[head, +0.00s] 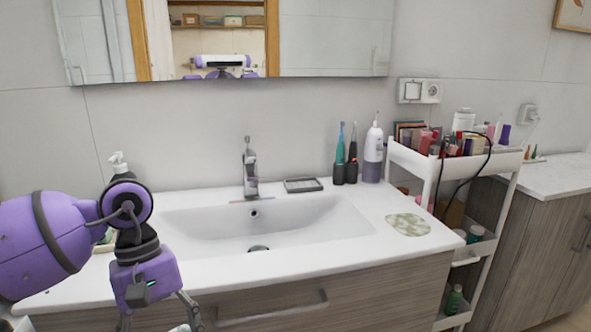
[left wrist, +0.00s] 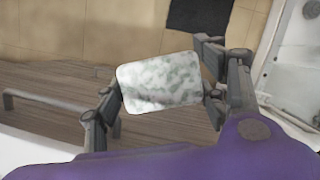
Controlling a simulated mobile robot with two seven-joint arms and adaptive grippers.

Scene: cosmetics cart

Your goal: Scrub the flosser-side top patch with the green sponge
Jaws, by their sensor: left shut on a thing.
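The green sponge (left wrist: 158,82) is a rounded block with a pale face mottled green. My left gripper (left wrist: 162,95) is shut on it, one finger at each side, in the left wrist view. In the head view my left gripper (head: 160,318) hangs low at the counter's front left, and the sponge is mostly cut off by the bottom edge. A mottled greenish patch (head: 408,225) lies flat on the counter top, right of the basin. The white and purple flosser (head: 373,152) stands behind it. The sponge is well apart from the patch. My right gripper is not in view.
The basin (head: 250,222) with its faucet (head: 250,168) lies between my left gripper and the patch. Electric toothbrushes (head: 345,158) and a dark soap tray (head: 303,184) stand along the back. A loaded white cart (head: 480,168) stands right of the counter. A soap dispenser (head: 119,165) is at left.

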